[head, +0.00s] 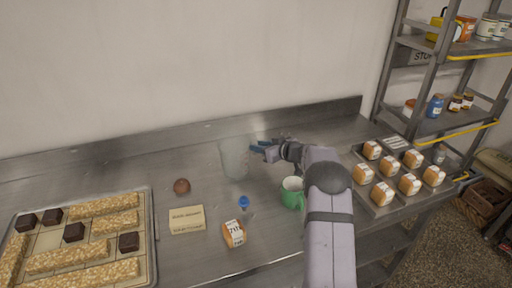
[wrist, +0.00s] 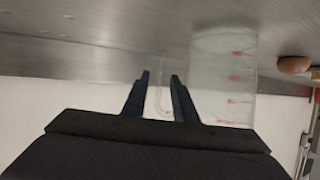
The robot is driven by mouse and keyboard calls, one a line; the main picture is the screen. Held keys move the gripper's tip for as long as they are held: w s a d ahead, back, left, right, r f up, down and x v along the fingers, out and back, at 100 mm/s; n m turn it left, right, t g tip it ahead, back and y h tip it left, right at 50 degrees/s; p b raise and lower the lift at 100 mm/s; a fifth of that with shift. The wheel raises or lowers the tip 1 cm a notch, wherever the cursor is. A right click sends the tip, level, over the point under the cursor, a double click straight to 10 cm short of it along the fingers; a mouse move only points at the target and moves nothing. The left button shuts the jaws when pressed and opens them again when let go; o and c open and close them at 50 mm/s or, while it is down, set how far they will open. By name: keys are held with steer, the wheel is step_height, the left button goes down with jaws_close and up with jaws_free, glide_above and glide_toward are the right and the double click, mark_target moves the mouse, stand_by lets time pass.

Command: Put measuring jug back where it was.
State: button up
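The measuring jug (head: 234,160) is clear and stands upright on the steel counter, near the middle of the head view. In the wrist view, which is upside down, the jug (wrist: 222,75) shows red marks, with its thin clear handle (wrist: 161,90) to the left of its body. My gripper (head: 258,149) is at the jug's right side, level with its upper part. In the wrist view my gripper (wrist: 160,75) has its fingers apart, one on each side of the handle, with a gap visible on the left. Contact on the right finger is unclear.
A green mug (head: 292,193) stands beneath my arm. A blue-topped item (head: 244,202), an orange carton (head: 233,234), a note card (head: 187,220) and a brown egg (head: 182,186) lie nearby. Trays of bars (head: 152,240) and loaves (head: 382,211) flank them. The counter behind is clear.

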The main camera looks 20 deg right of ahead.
steer(key=v, duration=0.5)
steer(key=shift+b, duration=0.35)
step_height(320, 180, up, 4)
steer(key=s+m+h+p, duration=0.1)
steer(key=m+h, duration=0.1)
steer(key=h, duration=0.2)
steer(key=s+a+f+g+h+p, duration=0.1)
steer(key=s+a+g, duration=0.1)
steer(key=s, duration=0.6)
steer(key=s+a+f+m+g+h, duration=0.1)
steer(key=s+a+f+g, duration=0.1)
steer(key=s, duration=0.6)
steer(key=s+a+f+m+g+h+p, duration=0.1)
steer(key=s+a+g, duration=0.2)
steer(key=s, duration=0.5)
steer(key=shift+s+a+f+g+p, duration=0.2)
steer(key=shift+a+f+g+p, duration=0.15)
steer(key=shift+a, duration=0.4)
steer(key=s+a+f+g+y, duration=0.1)
steer(key=s+a, duration=0.3)
steer(key=s, duration=0.5)
steer(key=s+a+f+g+y, duration=0.1)
steer(key=s+a+g, duration=0.3)
steer(key=s, duration=0.5)
steer(key=shift+s+a+f+p, duration=0.15)
steer(key=shift+s+f+p, duration=0.1)
steer(key=shift+s+p, duration=0.15)
